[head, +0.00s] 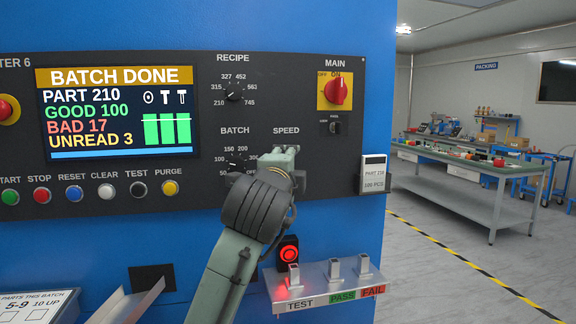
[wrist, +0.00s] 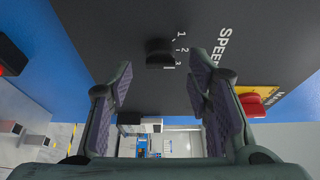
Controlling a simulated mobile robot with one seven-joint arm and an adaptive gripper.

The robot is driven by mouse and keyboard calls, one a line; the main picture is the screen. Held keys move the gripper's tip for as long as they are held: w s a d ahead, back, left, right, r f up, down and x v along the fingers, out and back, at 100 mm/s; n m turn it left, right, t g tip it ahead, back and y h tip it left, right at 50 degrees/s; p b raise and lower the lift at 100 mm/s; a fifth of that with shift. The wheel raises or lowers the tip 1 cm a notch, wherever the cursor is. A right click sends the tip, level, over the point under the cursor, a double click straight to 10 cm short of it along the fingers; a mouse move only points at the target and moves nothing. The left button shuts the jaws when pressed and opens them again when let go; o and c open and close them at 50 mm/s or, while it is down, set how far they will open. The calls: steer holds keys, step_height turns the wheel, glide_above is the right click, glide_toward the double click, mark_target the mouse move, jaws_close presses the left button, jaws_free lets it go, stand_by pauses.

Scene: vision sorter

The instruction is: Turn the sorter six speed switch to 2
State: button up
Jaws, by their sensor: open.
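The speed switch is a small black knob (wrist: 160,54) on the dark panel in the wrist view, with the numbers 1, 2 and 3 beside it. I cannot tell for sure which number it points at. In the head view my arm hides it below the SPEED label (head: 286,130). My gripper (wrist: 161,66) is open. Its two padded fingers stand either side of the knob in the wrist view, with nothing between them. I cannot tell how far the tips are from the panel. In the head view my gripper (head: 280,153) is in front of the SPEED area.
The BATCH knob (head: 235,163) is close left of my gripper. The RECIPE knob (head: 235,96) and red MAIN switch (head: 337,91) are above.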

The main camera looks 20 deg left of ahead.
steer(key=s+d, duration=0.2)
steer(key=s, duration=0.8)
